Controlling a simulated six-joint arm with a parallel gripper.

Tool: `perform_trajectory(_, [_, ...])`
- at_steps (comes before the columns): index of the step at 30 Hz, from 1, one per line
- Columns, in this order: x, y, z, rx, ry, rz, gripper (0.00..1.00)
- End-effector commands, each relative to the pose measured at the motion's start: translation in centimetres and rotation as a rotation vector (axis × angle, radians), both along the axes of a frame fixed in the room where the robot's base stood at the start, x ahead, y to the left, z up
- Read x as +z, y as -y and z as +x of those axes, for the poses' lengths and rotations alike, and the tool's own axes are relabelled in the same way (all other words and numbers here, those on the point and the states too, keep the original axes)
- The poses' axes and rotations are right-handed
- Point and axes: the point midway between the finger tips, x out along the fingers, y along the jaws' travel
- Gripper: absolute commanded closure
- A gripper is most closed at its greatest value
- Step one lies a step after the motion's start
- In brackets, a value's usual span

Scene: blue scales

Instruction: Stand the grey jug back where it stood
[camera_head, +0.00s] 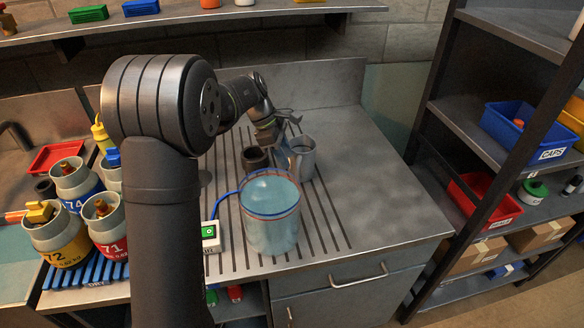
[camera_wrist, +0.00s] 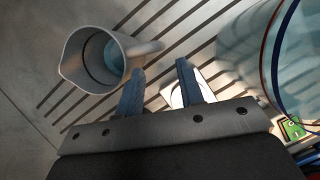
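The grey jug (camera_head: 304,158) stands upright on the grooved metal counter, behind and right of a large clear vessel. In the wrist view the jug (camera_wrist: 75,62) is at upper left, with something bluish inside and its handle (camera_wrist: 146,48) pointing right. My gripper (camera_wrist: 161,68) is open, with nothing held between its two blue fingers. The left fingertip is close to the handle's end; I cannot tell whether they touch. In the head view my gripper (camera_head: 284,146) is just left of the jug and partly hides it.
The clear vessel (camera_head: 270,225) of bluish liquid stands in front, with a blue cable and a green-lit switch box (camera_head: 210,234) beside it. A dark cup (camera_head: 255,158) stands left of my gripper. Several numbered canisters (camera_head: 62,240) crowd the left. The counter's right side is clear.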

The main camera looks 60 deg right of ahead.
Motion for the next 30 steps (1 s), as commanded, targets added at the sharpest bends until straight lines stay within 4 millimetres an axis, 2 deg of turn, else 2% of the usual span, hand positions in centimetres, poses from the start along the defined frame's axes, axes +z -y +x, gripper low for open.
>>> perform_trajectory(3, [2.2,-0.3,0.9,0.001,0.002,-0.002,0.65])
perform_trajectory(6, [3.5,-0.6,1.4,0.001,0.001,-0.002,0.65])
perform_trajectory(12, [4.6,-0.8,1.8,0.001,0.0,0.0,0.65])
perform_trajectory(23, [4.4,-0.8,1.8,0.001,-0.001,0.001,0.65])
perform_trajectory(26, [3.8,-0.7,1.5,-0.001,-0.001,0.003,0.65])
perform_trajectory(30, [1.9,-0.4,0.7,-0.003,-0.002,0.004,0.65])
